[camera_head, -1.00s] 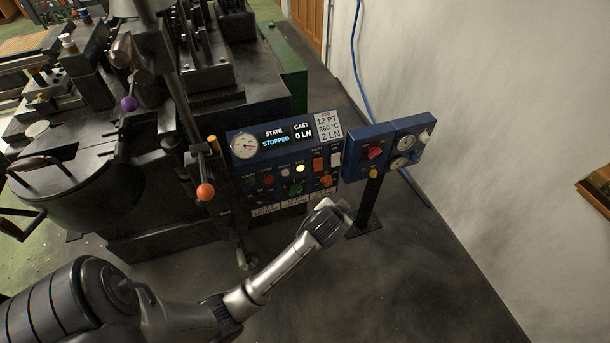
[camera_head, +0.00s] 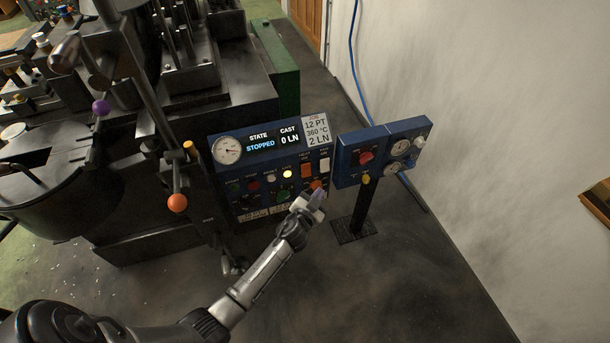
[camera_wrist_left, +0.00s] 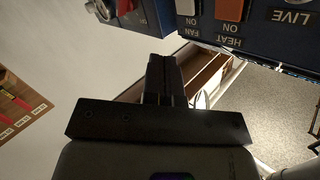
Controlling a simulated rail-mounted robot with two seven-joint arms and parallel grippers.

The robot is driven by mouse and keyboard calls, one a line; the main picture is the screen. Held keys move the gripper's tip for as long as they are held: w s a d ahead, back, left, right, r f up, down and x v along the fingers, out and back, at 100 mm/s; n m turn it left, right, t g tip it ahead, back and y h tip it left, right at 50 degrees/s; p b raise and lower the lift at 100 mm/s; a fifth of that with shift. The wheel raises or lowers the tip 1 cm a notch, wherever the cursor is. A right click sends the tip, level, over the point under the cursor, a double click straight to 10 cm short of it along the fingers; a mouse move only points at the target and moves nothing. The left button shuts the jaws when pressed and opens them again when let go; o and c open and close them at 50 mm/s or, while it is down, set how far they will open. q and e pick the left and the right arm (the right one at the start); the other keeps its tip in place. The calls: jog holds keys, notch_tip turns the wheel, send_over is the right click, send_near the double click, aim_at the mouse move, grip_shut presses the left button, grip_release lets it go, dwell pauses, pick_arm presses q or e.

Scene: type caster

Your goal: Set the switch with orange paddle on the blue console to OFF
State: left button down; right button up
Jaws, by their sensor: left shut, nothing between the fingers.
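The blue console (camera_head: 222,180) stands left of centre in the head view. Its switch with the orange paddle (camera_head: 306,170) is on the upper right of the panel, beside a white paddle switch (camera_head: 324,165). The orange paddle also shows at the top of the left wrist view (camera_wrist_left: 229,9), near upside-down "HEAT" and "ON" labels; its lower part is cut off there. I cannot tell which way it is tipped. My left gripper (camera_head: 317,196) is shut and empty, just below the paddle near an orange-red knob. Its closed fingers (camera_wrist_left: 161,78) show in the wrist view, apart from the paddle.
A smaller blue box (camera_head: 346,158) with a red knob and gauges stands on a post to the right. A lever with an orange ball (camera_head: 177,203) is at the left, by the dark machine. The floor in front is clear.

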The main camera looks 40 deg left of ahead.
aim_at(306, 170)
pick_arm(q)
jog(key=shift+w, duration=0.1)
dwell(0.3)
jog(key=w+a+f+b, duration=0.3)
jog(key=w+a, duration=0.1)
jog(key=a, duration=0.3)
jog(key=shift+b, duration=0.4)
jog(key=shift+a, duration=0.1)
dwell(0.4)
dwell(0.7)
dwell(0.8)
jog(key=shift+w+a, duration=0.1)
jog(key=shift+a, duration=0.05)
